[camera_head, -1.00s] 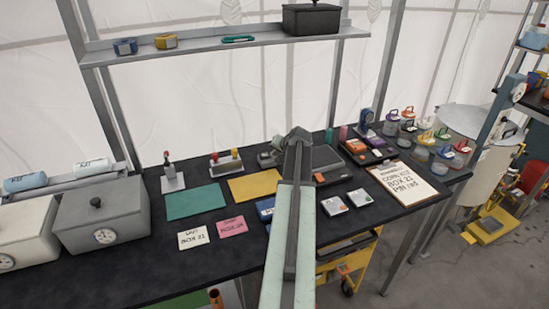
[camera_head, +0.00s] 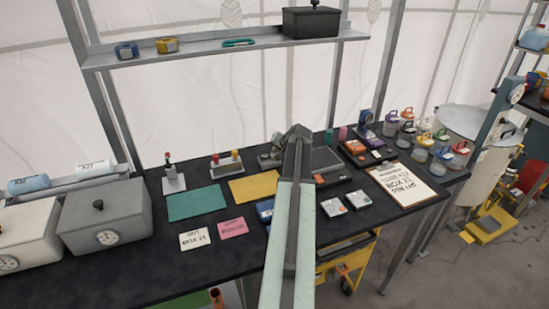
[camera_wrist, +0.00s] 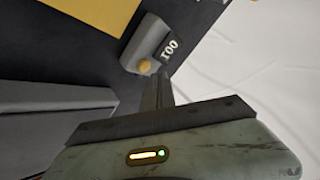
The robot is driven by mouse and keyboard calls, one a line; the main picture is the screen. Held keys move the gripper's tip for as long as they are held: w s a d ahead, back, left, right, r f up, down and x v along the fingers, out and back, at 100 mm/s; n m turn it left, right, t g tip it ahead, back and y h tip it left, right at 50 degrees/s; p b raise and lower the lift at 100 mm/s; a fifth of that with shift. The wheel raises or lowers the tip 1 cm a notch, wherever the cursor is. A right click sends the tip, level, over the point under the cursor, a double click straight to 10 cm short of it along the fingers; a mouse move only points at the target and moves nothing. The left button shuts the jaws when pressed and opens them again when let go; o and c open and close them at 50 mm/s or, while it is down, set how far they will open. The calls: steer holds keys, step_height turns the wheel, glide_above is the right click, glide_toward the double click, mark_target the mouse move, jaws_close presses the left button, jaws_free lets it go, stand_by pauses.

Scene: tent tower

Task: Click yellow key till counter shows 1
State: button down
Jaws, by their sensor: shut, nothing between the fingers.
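The grey counter (camera_wrist: 150,45) is at the top middle of the wrist view. Its dark window shows white digits, upside down in this view, that appear to read 001. The round yellow key (camera_wrist: 145,67) is on its body beside the digits. My gripper (camera_wrist: 160,76) is shut and empty, with its dark fingertips close to the key and counter; I cannot tell whether they touch. In the head view, a grey device (camera_head: 267,160), likely the counter, sits at the back of the bench left of my arm, and its key cannot be made out.
A yellow mat (camera_head: 254,187) and a green mat (camera_head: 197,203) lie on the dark bench. A stand with red and yellow knobs (camera_head: 226,164) is left of the counter. A grey box (camera_wrist: 55,122) is close to my gripper. A shelf (camera_head: 220,52) runs above the bench.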

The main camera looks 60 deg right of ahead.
step_height(320, 180, up, 5)
steer(key=p, duration=0.4)
steer(key=shift+p, duration=0.3)
steer(key=shift+f, duration=0.1)
